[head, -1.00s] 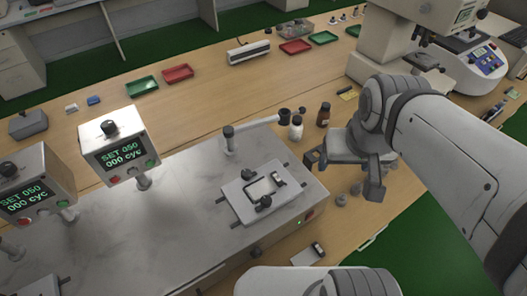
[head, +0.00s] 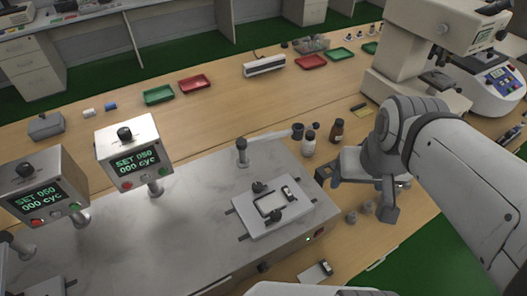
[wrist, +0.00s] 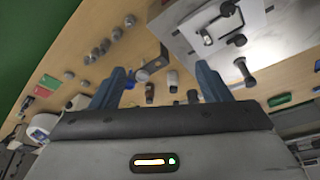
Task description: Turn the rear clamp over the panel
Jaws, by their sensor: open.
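The light fixture plate (head: 300,213) sits on the right end of the grey test bench. A dark-framed panel (head: 270,204) lies on it. The rear clamp (head: 258,187), small and dark, is at the panel's far edge; the front clamp (head: 275,215) is at its near edge. In the wrist view, the rear clamp (wrist: 237,40) and front clamp (wrist: 228,8) are at upper right. Whether the rear clamp's arm lies over the panel is too small to tell. My gripper (head: 357,192) is open and empty, right of the plate and apart from it; its fingers (wrist: 162,84) show in the wrist view.
A metal post (head: 242,154) with a pale arm stands behind the plate. Dark and white bottles (head: 309,145) stand behind my gripper. Two control boxes (head: 134,152) are at left.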

